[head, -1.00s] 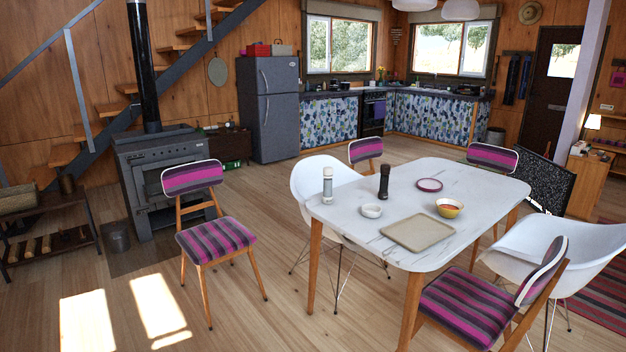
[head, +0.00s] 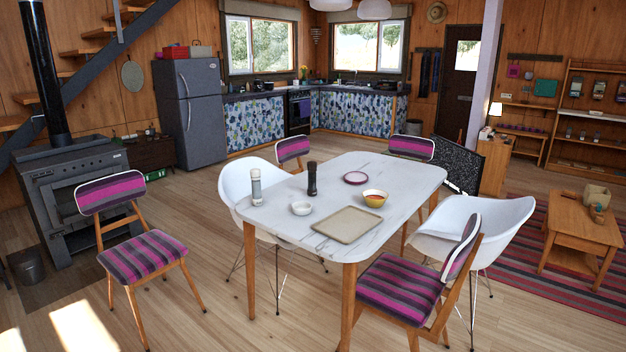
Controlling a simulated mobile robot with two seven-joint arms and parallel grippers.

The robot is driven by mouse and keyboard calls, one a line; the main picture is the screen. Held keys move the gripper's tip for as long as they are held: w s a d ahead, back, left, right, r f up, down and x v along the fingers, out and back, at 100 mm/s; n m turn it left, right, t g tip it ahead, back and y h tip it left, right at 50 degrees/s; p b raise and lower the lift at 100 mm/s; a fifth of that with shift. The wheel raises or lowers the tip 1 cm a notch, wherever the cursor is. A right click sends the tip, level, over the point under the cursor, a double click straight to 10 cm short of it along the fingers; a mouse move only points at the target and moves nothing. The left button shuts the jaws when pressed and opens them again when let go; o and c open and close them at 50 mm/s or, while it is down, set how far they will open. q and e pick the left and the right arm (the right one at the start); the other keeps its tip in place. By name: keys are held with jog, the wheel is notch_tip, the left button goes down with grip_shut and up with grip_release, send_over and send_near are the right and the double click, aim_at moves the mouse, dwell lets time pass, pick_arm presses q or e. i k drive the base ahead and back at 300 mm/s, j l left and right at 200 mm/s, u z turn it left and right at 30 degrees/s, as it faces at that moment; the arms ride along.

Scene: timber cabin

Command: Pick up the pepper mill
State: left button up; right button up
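The pepper mill (head: 312,179) is dark and stands upright on the white marble-look table (head: 388,192), left of its middle. A white and grey shaker-like mill (head: 256,187) stands to its left, near the table's left edge. A small white bowl (head: 301,208) sits in front of the pepper mill. Neither of my grippers shows in the head view.
A stove (head: 75,190) stands at left.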

aim_at(312, 190)
jog(key=z, duration=0.6)
jog(key=i+j+z, duration=0.1)
jog(key=z, duration=0.3)
jog(key=j+z, duration=0.4)
jog(key=i+j+z, duration=0.1)
jog(key=z, duration=0.35)
jog(key=j+z, duration=0.3)
jog(key=j, duration=0.25)
jog(key=j+z, duration=0.3)
jog(key=j, duration=0.25)
jog(key=k+j+z, duration=0.1)
jog(key=j, duration=0.25)
jog(key=j+z, duration=0.15)
jog(key=j, duration=0.2)
jog(key=k+j+z, duration=0.1)
jog(key=k+j, duration=0.1)
jog(key=j, duration=0.3)
jog(key=k+j, duration=0.15)
jog(key=j, duration=0.2)
jog(key=k+j+z, duration=0.1)
jog(key=j, duration=0.3)
jog(key=k+j, duration=0.1)
jog(key=j, duration=0.25)
jog(key=k+j, duration=0.15)
jog(key=j, duration=0.25)
jog(key=k+j, duration=0.15)
jog(key=j, duration=0.2)
jog(key=i+j+z, duration=0.05)
